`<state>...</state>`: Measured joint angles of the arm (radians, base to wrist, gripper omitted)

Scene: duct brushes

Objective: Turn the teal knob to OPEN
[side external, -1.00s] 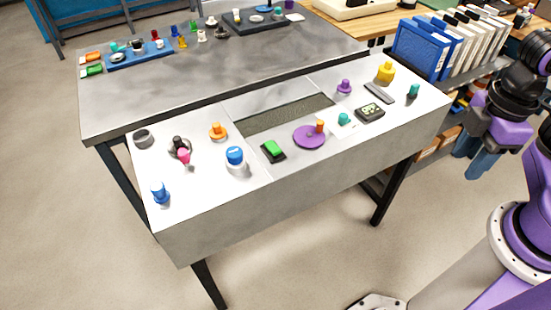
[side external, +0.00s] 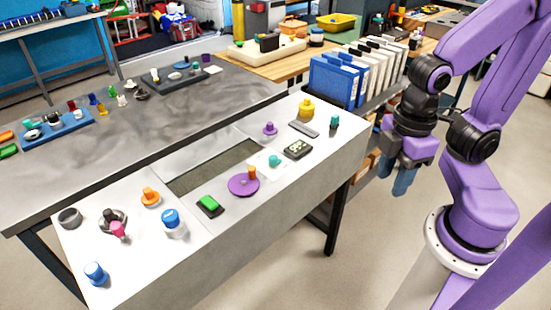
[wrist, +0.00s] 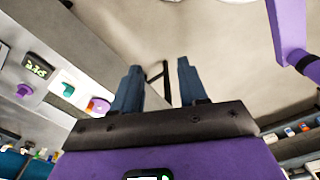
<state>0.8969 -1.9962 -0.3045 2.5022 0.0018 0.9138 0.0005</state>
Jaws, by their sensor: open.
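A teal knob (side external: 274,161) stands on a white square plate on the pale bench panel, between the purple disc and a small dark display box. It also shows at the left of the wrist view (wrist: 68,90). Its label is too small to read. A second teal piece (side external: 335,121) stands on a dark base near the panel's right end. My gripper (side external: 403,181) hangs off the right end of the bench, apart from both teal pieces. In the wrist view its two blue-grey fingers (wrist: 158,85) are spread with nothing between them.
The purple disc (side external: 243,185) with an orange peg, the display box (side external: 298,149), a grey bar (side external: 304,129), a purple knob (side external: 270,130) and a yellow knob (side external: 306,108) surround the teal knob. A green switch (side external: 209,205) is further left. Blue binders (side external: 335,80) stand behind the right end.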

